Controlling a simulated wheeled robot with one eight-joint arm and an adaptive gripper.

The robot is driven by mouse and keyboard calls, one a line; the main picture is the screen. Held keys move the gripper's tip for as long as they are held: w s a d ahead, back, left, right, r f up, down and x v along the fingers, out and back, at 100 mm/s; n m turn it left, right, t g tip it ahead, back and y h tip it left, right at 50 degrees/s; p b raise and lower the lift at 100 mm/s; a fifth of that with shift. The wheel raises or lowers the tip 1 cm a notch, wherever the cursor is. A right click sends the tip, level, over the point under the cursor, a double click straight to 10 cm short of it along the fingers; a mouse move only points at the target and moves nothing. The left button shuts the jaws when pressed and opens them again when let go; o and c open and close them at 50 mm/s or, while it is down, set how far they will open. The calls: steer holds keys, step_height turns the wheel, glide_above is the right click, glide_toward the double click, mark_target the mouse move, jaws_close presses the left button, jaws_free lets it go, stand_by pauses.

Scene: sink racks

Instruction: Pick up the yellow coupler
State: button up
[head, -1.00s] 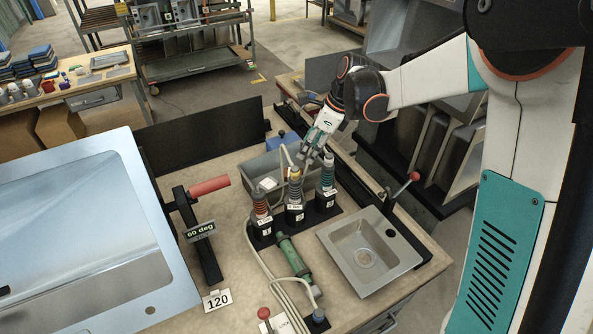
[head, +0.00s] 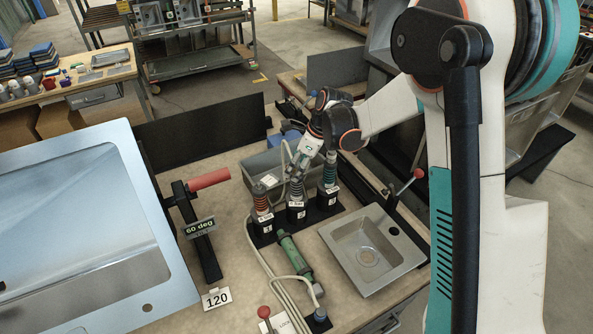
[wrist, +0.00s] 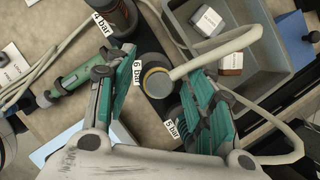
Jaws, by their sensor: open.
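The yellow coupler is the middle one of three upright couplers in a black rack. In the wrist view its round end with a yellow ring (wrist: 157,83) lies between the open fingers of my gripper (wrist: 160,78), near a "6 bar" label.
A red coupler (head: 261,203) stands to the left and a green one (head: 329,175) to the right, both close. A green cylindrical tool (head: 294,258) and pale hoses lie in front. A grey bin (head: 262,172) is behind; a small sink (head: 368,250) is at right.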

steer(key=c, duration=1.1)
steer(key=shift+r, duration=0.1)
step_height(320, 180, up, 20)
steer(key=p, duration=0.3)
